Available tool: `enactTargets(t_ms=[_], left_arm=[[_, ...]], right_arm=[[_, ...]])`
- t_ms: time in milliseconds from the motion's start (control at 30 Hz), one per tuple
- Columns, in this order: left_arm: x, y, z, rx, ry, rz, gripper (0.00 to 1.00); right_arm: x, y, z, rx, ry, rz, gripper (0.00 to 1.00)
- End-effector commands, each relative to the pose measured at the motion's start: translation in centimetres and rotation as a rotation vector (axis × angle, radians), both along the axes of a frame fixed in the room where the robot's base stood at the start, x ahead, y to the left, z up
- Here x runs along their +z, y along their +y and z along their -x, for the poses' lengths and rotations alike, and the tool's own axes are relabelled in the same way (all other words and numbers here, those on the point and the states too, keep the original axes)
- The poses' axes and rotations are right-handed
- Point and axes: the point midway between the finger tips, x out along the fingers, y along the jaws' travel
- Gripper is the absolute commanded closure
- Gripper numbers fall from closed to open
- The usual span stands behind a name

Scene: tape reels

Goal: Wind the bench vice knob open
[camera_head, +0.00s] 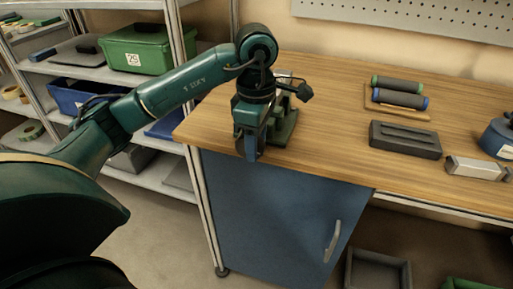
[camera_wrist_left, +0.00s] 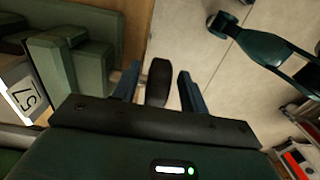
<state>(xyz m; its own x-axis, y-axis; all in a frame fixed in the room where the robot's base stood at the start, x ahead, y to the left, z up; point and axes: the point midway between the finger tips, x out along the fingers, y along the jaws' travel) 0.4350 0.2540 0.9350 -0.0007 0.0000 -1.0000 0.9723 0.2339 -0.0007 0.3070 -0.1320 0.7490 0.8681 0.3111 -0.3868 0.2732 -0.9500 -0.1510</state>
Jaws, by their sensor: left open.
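The green bench vice (camera_head: 285,128) stands at the left front corner of the wooden bench, partly hidden behind my left gripper (camera_head: 251,152). In the left wrist view the vice's green body (camera_wrist_left: 55,65) is at the left, with a number label beside it. A dark round knob (camera_wrist_left: 158,82) sits between the two blue fingers of my left gripper (camera_wrist_left: 158,76), which is open around it. A small gap shows on each side of the knob. In the head view the knob is hidden by the gripper. My right gripper is not in view.
On the wooden bench (camera_head: 335,85) are two dark rollers (camera_head: 399,98) on a board, a dark slotted block (camera_head: 405,139), a grey metal block (camera_head: 476,168) and a blue round object (camera_head: 499,138). A shelf with a green bin (camera_head: 148,48) stands left. A blue cabinet (camera_head: 275,210) is below.

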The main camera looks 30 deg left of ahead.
Motion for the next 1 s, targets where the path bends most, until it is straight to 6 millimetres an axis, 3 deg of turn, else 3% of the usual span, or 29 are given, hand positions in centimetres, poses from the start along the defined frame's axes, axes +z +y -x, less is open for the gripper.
enactTargets(t_ms=[133,433,1000], left_arm=[[-1.02,-0.04,0.02,-0.001,0.000,0.001,0.56],[-1.13,-0.05,-0.01,-0.002,-0.001,0.002,0.56],[-1.12,-0.04,0.01,-0.002,0.000,0.001,1.00]], right_arm=[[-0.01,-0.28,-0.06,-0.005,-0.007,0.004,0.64],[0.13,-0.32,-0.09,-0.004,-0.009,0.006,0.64],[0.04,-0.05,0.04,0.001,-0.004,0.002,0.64]])
